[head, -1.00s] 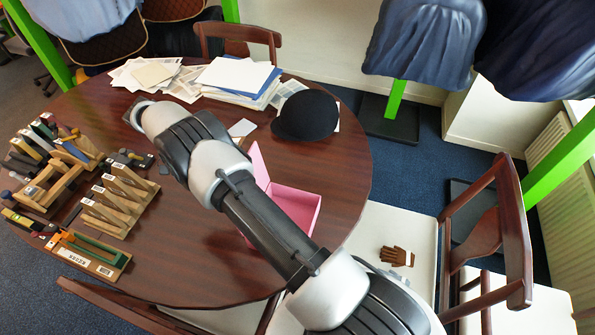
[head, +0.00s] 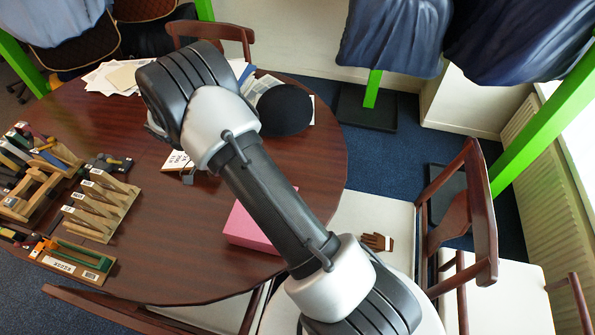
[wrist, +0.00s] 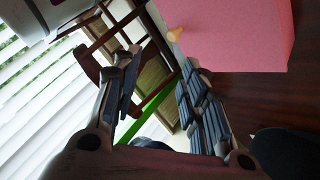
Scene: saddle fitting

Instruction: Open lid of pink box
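The pink box (head: 247,228) sits on the round table near its right front edge, partly behind my arm in the head view. Its visible top looks like a flat closed surface, with no open inside showing. In the wrist view a plain pink face of the box (wrist: 230,35) fills the upper right, with a small yellowish piece (wrist: 175,34) at its left edge. My gripper (wrist: 160,68) is open and empty, its fingers apart, beside and below the pink face in that view. The head view does not clearly show the fingers.
Wooden tool racks (head: 100,205) stand on the table's left. A black cap (head: 285,110) and papers (head: 112,77) lie at the back. The table's front middle is clear.

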